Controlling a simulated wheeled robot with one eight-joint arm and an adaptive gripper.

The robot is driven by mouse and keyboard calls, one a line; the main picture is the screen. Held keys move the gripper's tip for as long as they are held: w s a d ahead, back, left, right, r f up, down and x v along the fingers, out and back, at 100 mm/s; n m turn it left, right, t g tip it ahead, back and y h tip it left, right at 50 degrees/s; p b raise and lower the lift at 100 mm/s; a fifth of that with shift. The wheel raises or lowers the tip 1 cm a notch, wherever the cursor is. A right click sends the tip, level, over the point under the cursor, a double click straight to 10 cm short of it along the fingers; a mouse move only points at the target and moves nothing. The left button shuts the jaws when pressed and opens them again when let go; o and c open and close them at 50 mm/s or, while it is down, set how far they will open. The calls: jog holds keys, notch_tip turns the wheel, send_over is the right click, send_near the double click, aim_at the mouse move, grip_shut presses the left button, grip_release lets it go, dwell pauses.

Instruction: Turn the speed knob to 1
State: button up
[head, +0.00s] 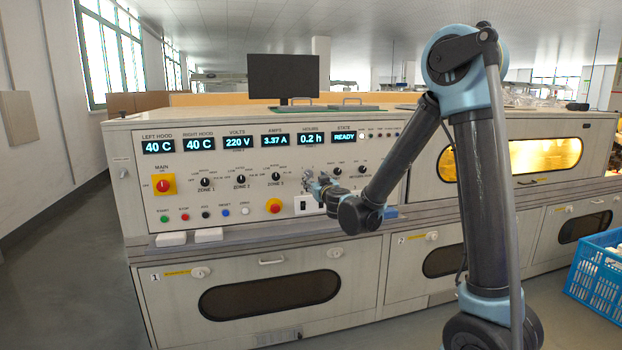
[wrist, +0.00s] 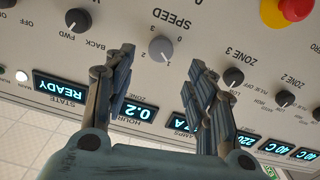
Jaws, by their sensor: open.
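The speed knob (wrist: 161,48) is a small round grey knob on the cream panel, under an upside-down SPEED label in the wrist view. A small 1 is printed beside its lower right edge; its exact setting is too small to tell. My gripper (wrist: 161,60) is open, with one dark finger on each side of the knob in the picture. I see no contact, and the remaining distance to the panel is unclear. In the head view my gripper (head: 315,186) is close to the panel, right of the ZONE 3 knob, and hides most of the speed knob.
The black ZONE 3 knob (wrist: 233,76) and the FWD/BACK knob (wrist: 78,20) flank the speed knob. A red emergency button (wrist: 296,8) is nearby. The STATE display (head: 344,137) reads READY. A ledge (head: 262,232) runs below the panel. A blue crate (head: 597,270) stands at right.

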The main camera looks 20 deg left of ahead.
aim_at(309, 174)
jog(key=x, duration=0.7)
jog(key=shift+w+a, duration=0.15)
jog(key=shift+w, duration=0.15)
jog(key=c, duration=1.1)
